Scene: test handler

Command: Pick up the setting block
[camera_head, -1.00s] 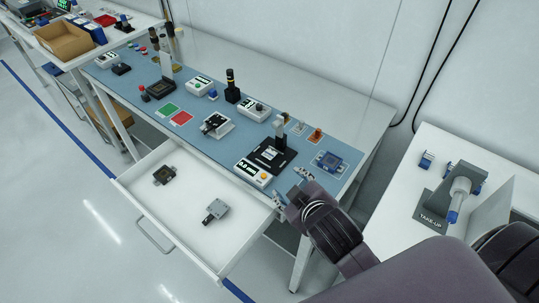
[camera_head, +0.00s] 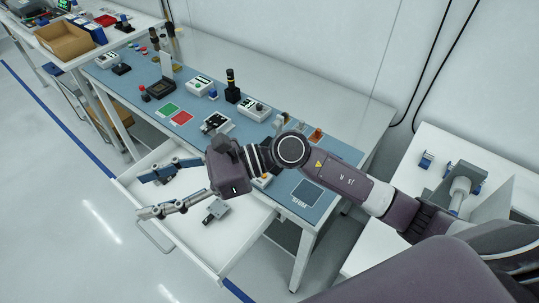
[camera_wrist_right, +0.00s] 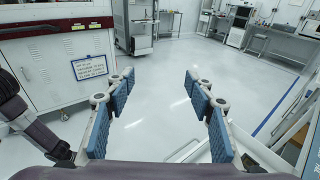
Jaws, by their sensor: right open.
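In the head view, a small grey block (camera_head: 215,211) lies in the open white drawer (camera_head: 183,232); it may be the setting block, but I cannot tell for certain. My right gripper (camera_head: 146,195) hangs above the drawer, fingers spread and pointing left, with the grey block just below and behind its body. The gripper covers most of the dark square part in the drawer. In the right wrist view, the blue-padded fingers (camera_wrist_right: 162,88) stand wide apart with nothing between them. My left gripper is not in view.
My right arm crosses the mat's right end and hides things there. The take-up stand (camera_head: 462,182) is at right. Floor left of the drawer is clear.

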